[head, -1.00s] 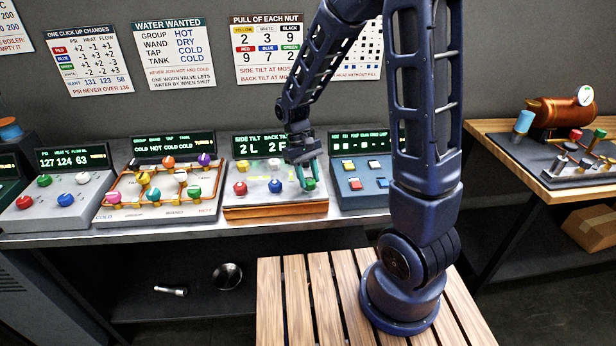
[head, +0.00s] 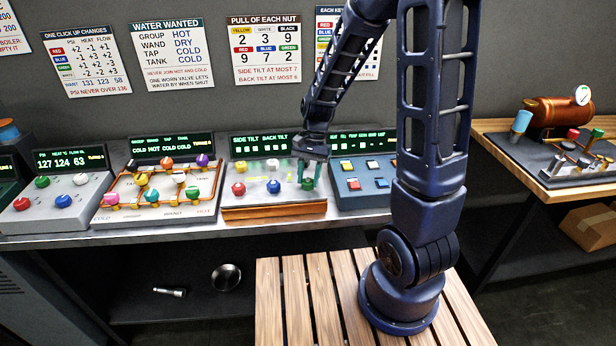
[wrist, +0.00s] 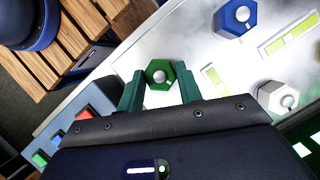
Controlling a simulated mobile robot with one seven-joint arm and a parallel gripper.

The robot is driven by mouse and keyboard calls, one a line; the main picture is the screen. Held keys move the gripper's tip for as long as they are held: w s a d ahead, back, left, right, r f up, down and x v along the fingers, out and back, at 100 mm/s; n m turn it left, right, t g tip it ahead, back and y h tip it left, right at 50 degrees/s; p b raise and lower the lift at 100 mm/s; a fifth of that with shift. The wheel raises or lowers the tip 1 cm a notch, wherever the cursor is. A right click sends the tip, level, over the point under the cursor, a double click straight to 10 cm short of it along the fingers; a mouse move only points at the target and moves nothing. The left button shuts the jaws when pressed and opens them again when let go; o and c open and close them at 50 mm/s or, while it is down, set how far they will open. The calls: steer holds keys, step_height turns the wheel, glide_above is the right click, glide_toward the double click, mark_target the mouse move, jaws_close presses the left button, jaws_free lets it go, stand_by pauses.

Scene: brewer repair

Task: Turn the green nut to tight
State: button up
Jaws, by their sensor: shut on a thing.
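The green nut (head: 308,184) sits at the front right of the pale nut panel (head: 255,198). In the wrist view it is a green hexagon (wrist: 158,72) with a round pale stud in its middle. My gripper (head: 307,170) reaches down from above, with its two green fingers on either side of the nut. The wrist view shows my gripper (wrist: 160,88) shut on the nut. The screen (head: 265,145) behind the panel reads SIDE TILT and BACK TILT, with rows of small blocks beneath.
A blue nut (head: 273,186), a red nut (head: 238,189), a yellow nut (head: 241,165) and a white nut (head: 273,165) share the panel. A blue button panel (head: 362,190) stands close on the right, a pipe panel (head: 160,212) on the left. A wall poster (head: 264,50) lists nut pulls.

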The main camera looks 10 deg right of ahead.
steer(key=shift+s+m+t+y, duration=0.1)
steer(key=shift+m+t+y, duration=0.45)
steer(key=shift+m, duration=1.25)
steer(key=o, duration=1)
steer(key=shift+d+r, duration=0.1)
steer(key=v, duration=1)
steer(key=shift+r, duration=0.25)
steer(key=shift+d, duration=0.15)
